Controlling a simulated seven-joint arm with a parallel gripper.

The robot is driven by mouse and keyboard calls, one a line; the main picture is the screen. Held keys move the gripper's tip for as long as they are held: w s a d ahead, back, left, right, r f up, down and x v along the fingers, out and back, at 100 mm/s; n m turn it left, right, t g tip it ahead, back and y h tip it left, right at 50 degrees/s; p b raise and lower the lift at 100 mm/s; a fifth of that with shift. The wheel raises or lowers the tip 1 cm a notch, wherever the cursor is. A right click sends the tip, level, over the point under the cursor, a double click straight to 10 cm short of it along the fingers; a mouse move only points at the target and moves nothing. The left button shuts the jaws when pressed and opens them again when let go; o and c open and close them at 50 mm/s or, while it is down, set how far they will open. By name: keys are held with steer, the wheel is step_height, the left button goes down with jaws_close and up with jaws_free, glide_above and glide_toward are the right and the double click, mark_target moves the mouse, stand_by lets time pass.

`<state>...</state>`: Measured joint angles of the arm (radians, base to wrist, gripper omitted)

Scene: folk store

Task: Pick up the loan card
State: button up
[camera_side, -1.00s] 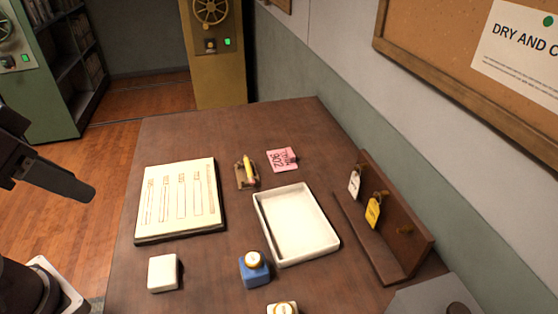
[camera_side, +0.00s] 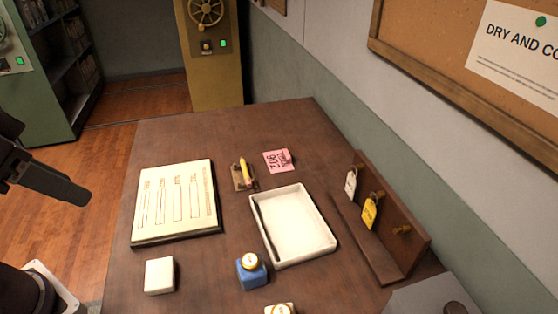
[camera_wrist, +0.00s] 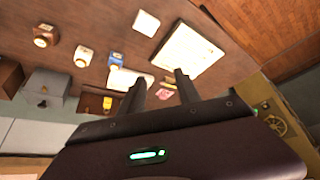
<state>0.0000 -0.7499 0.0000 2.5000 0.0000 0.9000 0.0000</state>
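No item in view is legibly labelled as the loan card. A pink card (camera_side: 278,161) with dark handwriting lies flat on the table, one edge curled up. It also shows between my fingers in the wrist view (camera_wrist: 167,93), partly hidden. A large cream sheet with printed columns (camera_side: 177,200) lies on a dark board at the table's left; the wrist view shows it too (camera_wrist: 187,48). My gripper (camera_side: 82,196) is at the left, above and clear of the table. In the wrist view its two fingers (camera_wrist: 160,76) stand apart with nothing held.
A white tray (camera_side: 292,232) is mid-table, with a pencil on a small holder (camera_side: 243,174) behind it. A blue inkpot (camera_side: 251,271) and white block (camera_side: 159,275) stand in front. A tag rack (camera_side: 392,227) stands at right by the wall. The back of the table is clear.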

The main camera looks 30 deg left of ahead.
mark_target(287, 156)
steer(key=shift+o, duration=0.2)
steer(key=w+d+f+n+t+h, duration=0.1)
steer(key=w+d, duration=0.2)
steer(key=w, duration=0.8)
steer(key=w+d+t, duration=0.1)
steer(key=w+d, duration=0.3)
steer(key=w, duration=0.7)
steer(key=w+d+f+n+t+h, duration=0.1)
steer(key=w+d, duration=0.2)
steer(key=w, duration=0.8)
steer(key=w+f+n+t+y, duration=0.1)
steer(key=w+f+y, duration=0.1)
steer(key=f, duration=0.5)
steer(key=w+f+y, duration=0.2)
steer(key=w+f, duration=0.3)
steer(key=f, duration=0.2)
steer(key=w+f+n+t+y, duration=0.1)
steer(key=w+f+y, duration=0.1)
steer(key=w+f, duration=0.2)
steer(key=shift+w+a+f+n+t+y, duration=0.1)
steer(key=shift+a+f+n+t+y, duration=0.1)
steer(key=shift+f, duration=0.7)
steer(key=shift+a+f+n+t+y, duration=0.1)
steer(key=shift+f+y, duration=0.1)
steer(key=shift+f, duration=0.65)
steer(key=x, duration=0.6)
steer(key=shift+w+a+f, duration=0.1)
steer(key=shift+w+f, duration=0.1)
steer(key=shift+w, duration=0.1)
jaws_close()
